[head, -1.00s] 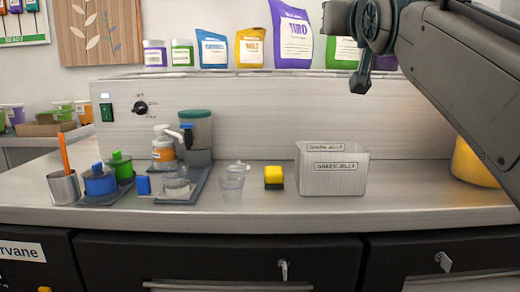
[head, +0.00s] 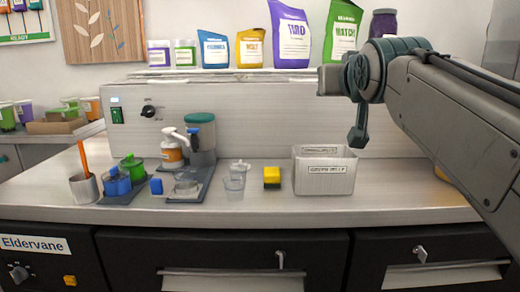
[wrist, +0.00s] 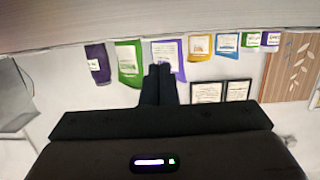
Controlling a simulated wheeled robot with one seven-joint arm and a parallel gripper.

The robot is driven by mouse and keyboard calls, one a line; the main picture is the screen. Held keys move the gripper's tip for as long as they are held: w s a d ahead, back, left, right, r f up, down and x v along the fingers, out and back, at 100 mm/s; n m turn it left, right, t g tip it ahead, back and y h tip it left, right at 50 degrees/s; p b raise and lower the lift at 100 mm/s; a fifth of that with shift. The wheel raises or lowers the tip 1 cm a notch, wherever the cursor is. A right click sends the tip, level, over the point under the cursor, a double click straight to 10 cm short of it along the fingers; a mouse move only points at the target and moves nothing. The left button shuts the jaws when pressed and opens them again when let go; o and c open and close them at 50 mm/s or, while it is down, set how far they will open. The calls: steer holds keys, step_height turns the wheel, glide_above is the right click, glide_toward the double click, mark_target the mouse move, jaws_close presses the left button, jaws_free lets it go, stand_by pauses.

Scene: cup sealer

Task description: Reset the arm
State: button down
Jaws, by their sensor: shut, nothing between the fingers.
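My gripper (head: 357,137) is in the upper right of the head view, shut and empty. It hangs in the air at the end of my arm, above and to the right of the white box of the counter. In the wrist view my gripper (wrist: 159,70) points toward the wall and shelf, with its two dark fingers together. It touches nothing that I can see.
A white labelled bin (head: 325,174) stands on the counter (head: 400,205) below my gripper. A yellow and black sponge (head: 272,177), clear cups (head: 234,183) and the sealing machine (head: 200,140) stand to its left. Bags, including a green pouch (head: 342,32), line the shelf.

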steer(key=s+f+g+p, duration=1.3)
steer(key=s+f+p, duration=0.6)
steer(key=s+f, duration=0.1)
steer(key=shift+s+p, duration=0.35)
